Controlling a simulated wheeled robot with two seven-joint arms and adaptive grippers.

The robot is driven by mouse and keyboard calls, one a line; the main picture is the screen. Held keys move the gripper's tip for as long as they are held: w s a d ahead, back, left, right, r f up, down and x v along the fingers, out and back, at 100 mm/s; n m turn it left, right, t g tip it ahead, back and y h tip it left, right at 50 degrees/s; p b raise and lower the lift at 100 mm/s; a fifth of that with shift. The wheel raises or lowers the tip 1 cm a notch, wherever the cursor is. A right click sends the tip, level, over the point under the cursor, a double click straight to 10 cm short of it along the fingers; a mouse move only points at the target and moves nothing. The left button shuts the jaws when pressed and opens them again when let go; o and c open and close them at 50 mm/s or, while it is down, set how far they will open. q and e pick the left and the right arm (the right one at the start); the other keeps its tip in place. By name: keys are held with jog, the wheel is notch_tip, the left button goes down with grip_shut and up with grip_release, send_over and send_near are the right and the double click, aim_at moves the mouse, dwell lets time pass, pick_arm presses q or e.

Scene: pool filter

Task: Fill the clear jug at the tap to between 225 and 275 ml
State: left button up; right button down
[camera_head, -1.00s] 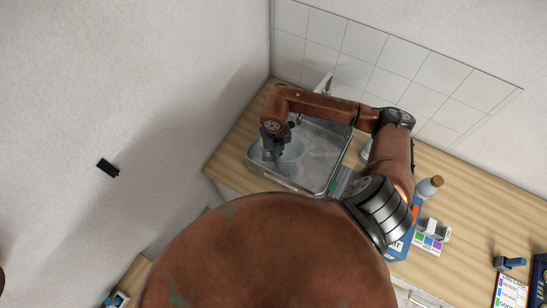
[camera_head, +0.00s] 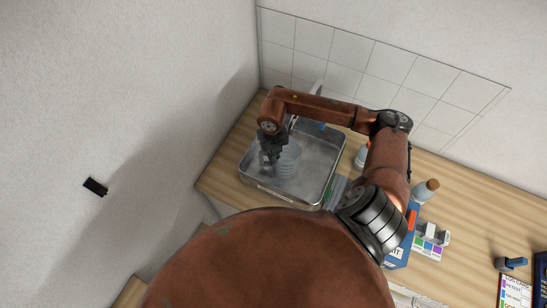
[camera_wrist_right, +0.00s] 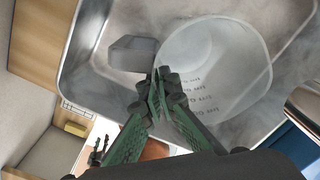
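The clear jug (camera_head: 288,160) is in the metal sink basin (camera_head: 246,172), left of its middle. In the right wrist view the jug (camera_wrist_right: 225,50) has dark measuring marks on its wall; I cannot read them or make out a water level. My right gripper (camera_head: 272,152) is at the jug's left side. In the wrist view its green-padded fingers (camera_wrist_right: 159,82) come together at the jug's handle side, with a grey block (camera_wrist_right: 135,52) just beyond the tips. The tap (camera_head: 317,88) at the back wall is partly hidden by my right arm.
Right of the basin stand a brown-capped bottle (camera_head: 426,190), a blue box (camera_head: 398,254) and a test-strip holder (camera_head: 431,238). A blue-handled item (camera_head: 511,264) lies farther right. The wooden counter (camera_head: 465,212) has clear room between. A tiled wall (camera_head: 350,60) stands behind.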

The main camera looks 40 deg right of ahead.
jog(key=shift+f+b, duration=0.35)
jog(key=shift+f, duration=0.1)
jog(key=c, duration=2.1)
grip_release()
jog(key=shift+o, duration=0.4)
jog(key=o, duration=0.6)
jog(key=shift+r, duration=0.2)
jog(key=shift+r+p, duration=2)
jog(key=shift+r, duration=1.6)
